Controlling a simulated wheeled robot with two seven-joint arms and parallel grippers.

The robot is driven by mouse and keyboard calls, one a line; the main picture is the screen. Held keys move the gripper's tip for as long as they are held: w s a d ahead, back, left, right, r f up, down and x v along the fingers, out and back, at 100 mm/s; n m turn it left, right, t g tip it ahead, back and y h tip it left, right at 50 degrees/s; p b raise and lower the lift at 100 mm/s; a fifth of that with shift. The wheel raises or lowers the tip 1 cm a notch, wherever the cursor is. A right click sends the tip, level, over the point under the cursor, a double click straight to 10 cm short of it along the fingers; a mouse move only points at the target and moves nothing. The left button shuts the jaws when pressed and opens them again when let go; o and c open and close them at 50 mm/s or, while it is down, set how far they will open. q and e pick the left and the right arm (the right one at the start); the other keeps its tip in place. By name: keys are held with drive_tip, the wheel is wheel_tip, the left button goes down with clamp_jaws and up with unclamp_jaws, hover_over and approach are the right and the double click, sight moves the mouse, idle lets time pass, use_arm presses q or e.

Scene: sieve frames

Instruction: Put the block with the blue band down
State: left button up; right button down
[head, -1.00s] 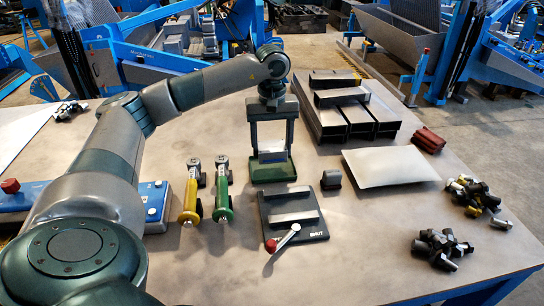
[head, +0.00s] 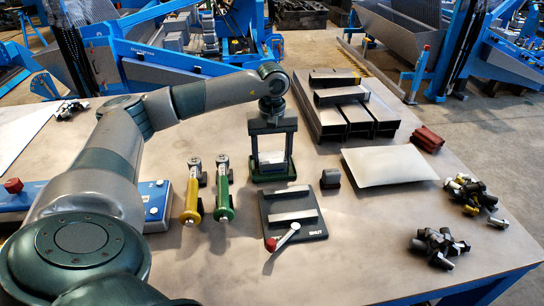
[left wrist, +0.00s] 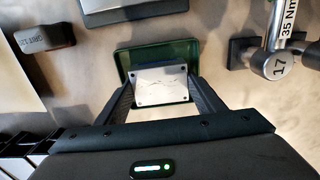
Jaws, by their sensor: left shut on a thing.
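My left gripper (head: 272,157) points down and is shut on a pale, silvery block (head: 270,160), one finger on each side. A green tray (head: 273,177) lies on the table beneath them. In the left wrist view, the block's grey top (left wrist: 162,86) shows between the fingers, inside the outline of the green tray (left wrist: 124,62). Whether the block's underside touches the tray floor cannot be told. My right gripper is not in view.
A dark fixture with a red-knobbed lever (head: 310,232) stands just in front. Yellow (head: 192,195) and green-handled (head: 224,190) tools lie left of the tray. A small dark block (head: 330,179), dark rectangular tubes (head: 345,115) and a pale plate (head: 390,165) are to the right.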

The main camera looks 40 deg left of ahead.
sight(273, 157)
use_arm(q)
drive_tip(key=o, duration=1.1)
drive_tip(key=shift+o, duration=0.4)
drive_tip(key=shift+r, duration=0.1)
drive_tip(key=shift+r+b, duration=0.35)
drive_tip(key=shift+r, duration=0.45)
wheel_tip(273, 157, up, 3)
drive_tip(key=shift+f+b, duration=0.15)
drive_tip(key=shift+b, duration=0.25)
wheel_tip(273, 157, up, 8)
drive_tip(key=b, duration=0.1)
drive_tip(key=shift+f, duration=0.15)
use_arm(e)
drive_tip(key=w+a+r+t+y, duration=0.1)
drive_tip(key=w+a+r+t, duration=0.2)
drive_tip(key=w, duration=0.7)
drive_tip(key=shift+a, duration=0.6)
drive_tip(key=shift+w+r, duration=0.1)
